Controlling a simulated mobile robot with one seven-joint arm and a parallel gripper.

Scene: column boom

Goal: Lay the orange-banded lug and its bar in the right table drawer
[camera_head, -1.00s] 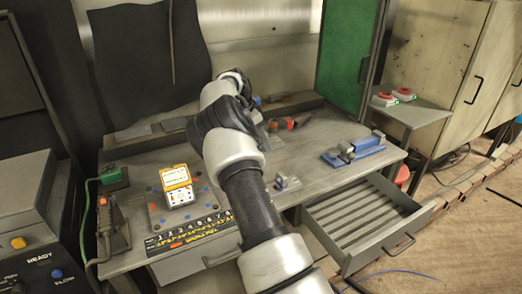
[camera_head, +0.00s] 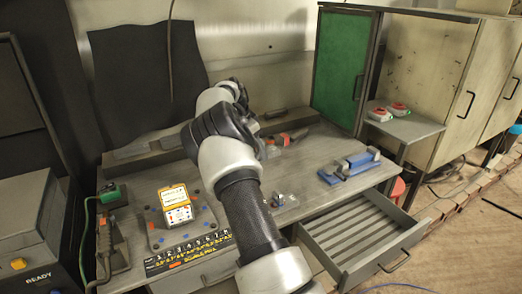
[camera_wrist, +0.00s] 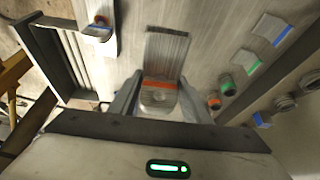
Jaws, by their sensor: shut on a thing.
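My gripper (camera_wrist: 159,92) shows in the wrist view, its two fingers closed on either side of the orange-banded lug (camera_wrist: 158,102). The lug is pale with a rounded end, and the orange band lies across it. Its flat grey bar (camera_wrist: 166,52) extends beyond the fingertips, over the table surface. I cannot tell how high they are above the table. In the head view my arm hides the gripper and the lug. The right table drawer (camera_head: 398,261) is pulled open and its slatted floor looks empty. It also shows at the left of the wrist view (camera_wrist: 48,62).
A blue fixture (camera_head: 352,166) sits on the table (camera_head: 312,150) above the drawer. The green door panel (camera_head: 345,62) stands behind it. An orange-and-white box (camera_head: 176,205) is at left on a dotted plate. Several small coloured-band parts lie on the table in the wrist view.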

